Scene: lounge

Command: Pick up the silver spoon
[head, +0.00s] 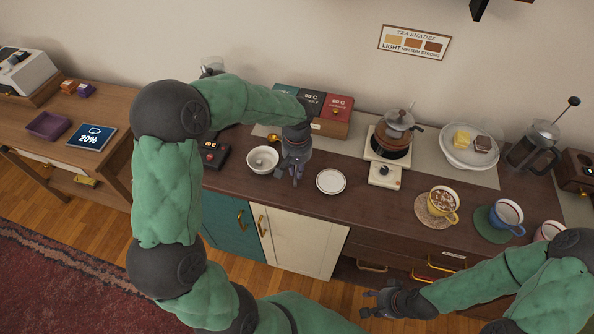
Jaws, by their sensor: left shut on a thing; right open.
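My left gripper (296,172) points down at the dark wooden sideboard, between a white bowl (262,160) and a small white saucer (331,182). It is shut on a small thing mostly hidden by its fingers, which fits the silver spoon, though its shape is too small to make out. No other silver spoon shows. A small gold-coloured scoop (273,137) lies behind the bowl. My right gripper (378,303) is open and empty, low in front of the sideboard's drawers.
Tea boxes (338,108), a kettle on a stand (394,133), a cake plate (470,146) and a French press (534,146) line the back. Several cups, including a yellow one (444,204), stand at the right. A dark device (214,154) is left of the bowl.

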